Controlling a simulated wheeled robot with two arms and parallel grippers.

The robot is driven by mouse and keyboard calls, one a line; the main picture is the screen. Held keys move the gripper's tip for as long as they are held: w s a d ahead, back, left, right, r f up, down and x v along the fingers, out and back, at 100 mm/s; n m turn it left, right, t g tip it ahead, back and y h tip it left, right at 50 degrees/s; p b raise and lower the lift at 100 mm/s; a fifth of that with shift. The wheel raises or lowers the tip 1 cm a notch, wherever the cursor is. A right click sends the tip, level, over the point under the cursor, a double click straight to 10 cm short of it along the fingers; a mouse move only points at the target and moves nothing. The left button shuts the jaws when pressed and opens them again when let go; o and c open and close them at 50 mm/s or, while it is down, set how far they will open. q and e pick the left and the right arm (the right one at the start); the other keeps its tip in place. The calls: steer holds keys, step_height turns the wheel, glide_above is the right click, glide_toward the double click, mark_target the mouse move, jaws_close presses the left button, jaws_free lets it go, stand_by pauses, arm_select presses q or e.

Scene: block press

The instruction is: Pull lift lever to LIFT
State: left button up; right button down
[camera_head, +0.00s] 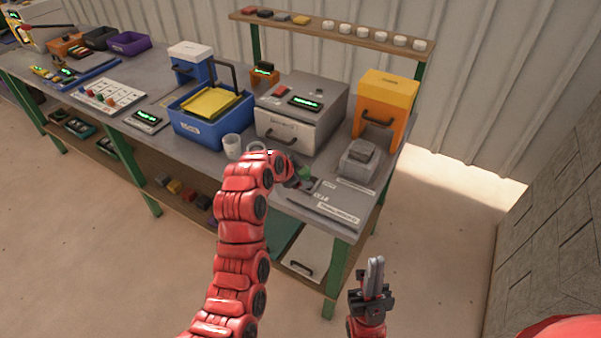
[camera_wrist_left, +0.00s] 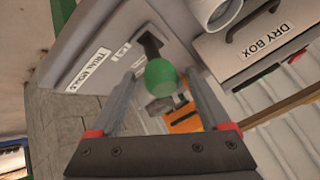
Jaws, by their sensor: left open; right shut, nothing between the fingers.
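The lift lever has a round green knob (camera_wrist_left: 160,76) on a dark stem, set in a grey labelled panel (camera_wrist_left: 95,50). In the head view the green knob (camera_head: 304,172) is small and partly hidden by my left gripper, at the near right end of the bench. My left gripper (camera_wrist_left: 161,88) is open, with one finger on each side of the knob in the left wrist view. I cannot tell whether the fingers touch it. My right gripper (camera_head: 375,266) is shut and empty, in front of the bench's right end.
A grey dry box (camera_head: 300,110) stands behind the lever, with a white mug (camera_head: 232,146) to its left. A small grey block-shaped device (camera_head: 361,158) and an orange box (camera_head: 386,98) stand at the right. The floor right of the bench is clear.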

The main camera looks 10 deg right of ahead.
arm_select(q)
steer(key=shift+s+a+r, duration=0.2)
steer(key=shift+s+r, duration=0.1)
steer(key=shift+r, duration=0.05)
steer(key=b+v, duration=0.2)
steer(key=v, duration=0.2)
steer(key=shift+s+a+r, duration=0.1)
steer(key=shift+a+r, duration=0.1)
steer(key=p+v, duration=1.1)
steer(key=p, duration=0.1)
steer(key=shift+s+r, duration=0.25)
steer(key=shift+r, duration=0.05)
steer(key=shift+w+a, duration=0.1)
